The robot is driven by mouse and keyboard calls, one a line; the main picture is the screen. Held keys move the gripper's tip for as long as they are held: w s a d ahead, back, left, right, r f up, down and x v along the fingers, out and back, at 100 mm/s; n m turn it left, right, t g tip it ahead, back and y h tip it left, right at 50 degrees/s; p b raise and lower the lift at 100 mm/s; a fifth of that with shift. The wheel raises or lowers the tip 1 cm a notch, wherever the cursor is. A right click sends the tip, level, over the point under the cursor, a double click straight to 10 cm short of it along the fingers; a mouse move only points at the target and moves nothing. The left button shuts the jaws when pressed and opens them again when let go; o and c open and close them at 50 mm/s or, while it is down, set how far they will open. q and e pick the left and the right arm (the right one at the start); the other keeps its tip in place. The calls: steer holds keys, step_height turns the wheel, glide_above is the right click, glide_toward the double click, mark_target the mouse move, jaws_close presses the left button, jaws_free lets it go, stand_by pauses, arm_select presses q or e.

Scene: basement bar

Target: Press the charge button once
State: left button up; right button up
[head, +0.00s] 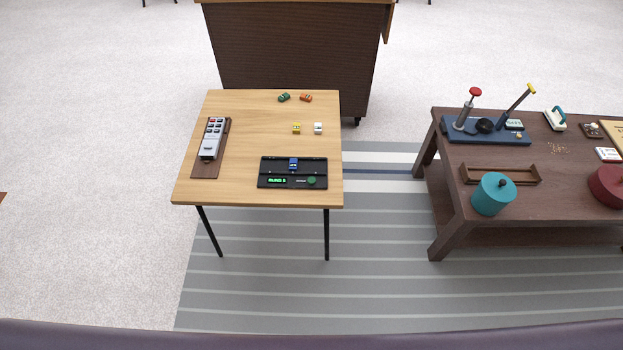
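A black panel device (270,165) lies at the front right of the light wood table. A small blue toy car (293,165) sits at its middle. A lit green display (277,181) is on its front left, its text too small to read surely. A round green button (311,181) is on its front right, with a small unreadable label beside it; I cannot tell for certain that it is the charge button. Neither of my grippers is in view.
The wood table (258,120) holds a grey remote-like device (212,138) on a brown board and several toy cars, including a yellow one (296,128). A dark table (550,185) at right holds a teal pot (493,194) and a blue lever base (480,135). Striped rug (385,230) in front.

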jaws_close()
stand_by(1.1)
